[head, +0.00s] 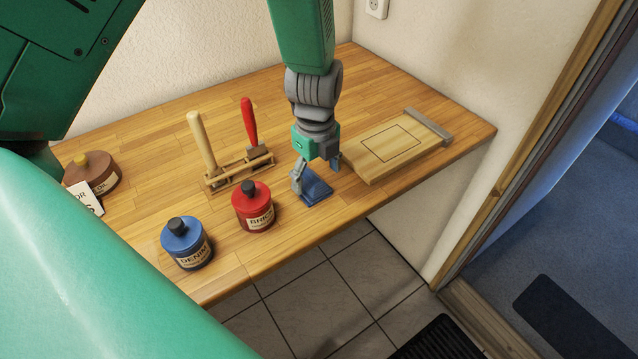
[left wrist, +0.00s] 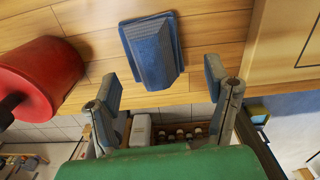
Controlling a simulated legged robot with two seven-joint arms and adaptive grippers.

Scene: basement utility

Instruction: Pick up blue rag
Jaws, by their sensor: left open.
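The blue rag (head: 316,187) lies folded on the wooden tabletop near its front edge. It also shows in the left wrist view (left wrist: 153,50) as a raised block on a flat base. My left gripper (head: 317,181) points down over the rag, with its two fingers spread. In the left wrist view my left gripper (left wrist: 166,90) is open and empty, with the rag beyond its fingertips. I cannot tell whether a finger touches the rag. My right gripper is not in view.
A red bottle (head: 254,208) and a blue bottle (head: 187,244) stand left of the rag. A wooden board (head: 394,146) lies close on the right. A rack (head: 238,173) with two handled tools stands behind left. A brown bottle (head: 92,173) is far left. The table's front edge is close.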

